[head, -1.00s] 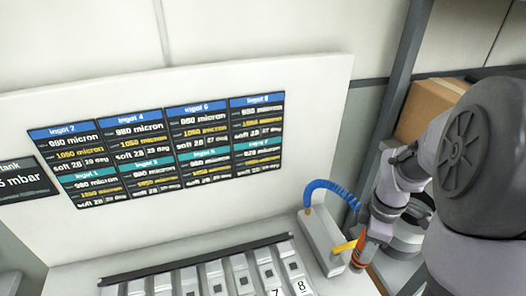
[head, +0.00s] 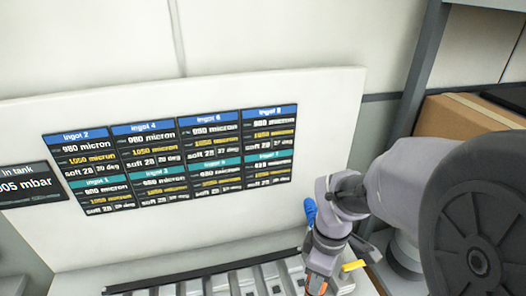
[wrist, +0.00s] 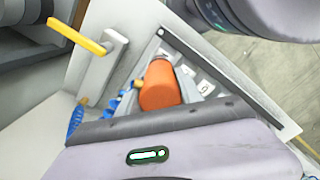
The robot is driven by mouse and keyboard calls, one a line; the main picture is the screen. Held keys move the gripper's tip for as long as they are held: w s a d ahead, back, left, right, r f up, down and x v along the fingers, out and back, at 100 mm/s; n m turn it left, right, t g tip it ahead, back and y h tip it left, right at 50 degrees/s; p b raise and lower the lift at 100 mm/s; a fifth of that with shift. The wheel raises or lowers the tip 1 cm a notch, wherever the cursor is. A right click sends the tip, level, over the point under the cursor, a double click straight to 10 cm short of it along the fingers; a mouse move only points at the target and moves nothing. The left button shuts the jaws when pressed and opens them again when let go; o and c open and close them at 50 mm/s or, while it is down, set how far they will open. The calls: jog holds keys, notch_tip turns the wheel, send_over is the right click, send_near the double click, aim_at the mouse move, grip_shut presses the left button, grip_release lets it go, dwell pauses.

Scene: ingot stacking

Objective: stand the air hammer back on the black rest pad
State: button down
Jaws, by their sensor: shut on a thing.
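The air hammer (wrist: 160,85) shows in the wrist view as an orange body just beyond the dark edge of my gripper (wrist: 158,105). My gripper is shut on it; its fingertips are not clearly visible. In the head view, my gripper (head: 318,272) is low at the bottom right of centre, with a bit of orange at the frame's lower edge. A blue coiled hose (wrist: 76,120) shows at the left of the wrist view and partly behind my arm in the head view. I cannot make out the black rest pad in either view.
Numbered light slots (wrist: 205,85) lie under the hammer, with a dark rail (head: 200,272) along their back. A white block with a yellow lever (wrist: 78,36) stands close by. A white panel with ingot labels (head: 170,160) rises behind. A cardboard box (head: 460,120) is at right.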

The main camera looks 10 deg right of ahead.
jog(key=a, duration=3)
jog(key=shift+w, duration=0.15)
jog(key=shift+a, duration=0.1)
jog(key=a+p, duration=0.4)
jog(key=a, duration=1.1)
jog(key=shift+p, duration=0.35)
jog(key=shift+w, duration=0.1)
